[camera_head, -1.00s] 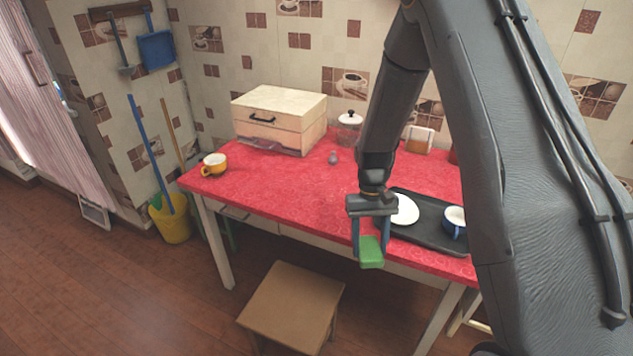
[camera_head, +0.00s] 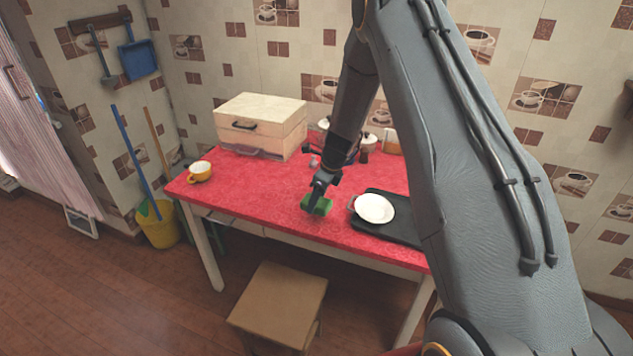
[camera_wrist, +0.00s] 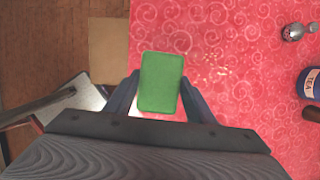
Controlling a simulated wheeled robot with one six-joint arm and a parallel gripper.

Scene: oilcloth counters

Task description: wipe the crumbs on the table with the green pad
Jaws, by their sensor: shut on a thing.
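My gripper (camera_head: 318,197) is shut on the green pad (camera_wrist: 160,82), which is held between the two fingers. In the head view the pad (camera_head: 322,207) is low over the front part of the red table (camera_head: 250,195); I cannot tell whether it touches the cloth. In the wrist view pale crumbs (camera_wrist: 207,74) lie scattered on the red cloth, just right of the pad. I cannot make out the crumbs in the head view.
A dark tray (camera_head: 398,233) with a white plate (camera_head: 374,208) is right of the gripper. A shaker (camera_wrist: 293,32) and TEA jar (camera_wrist: 312,83) are beyond the crumbs. A stool (camera_head: 279,303) stands in front.

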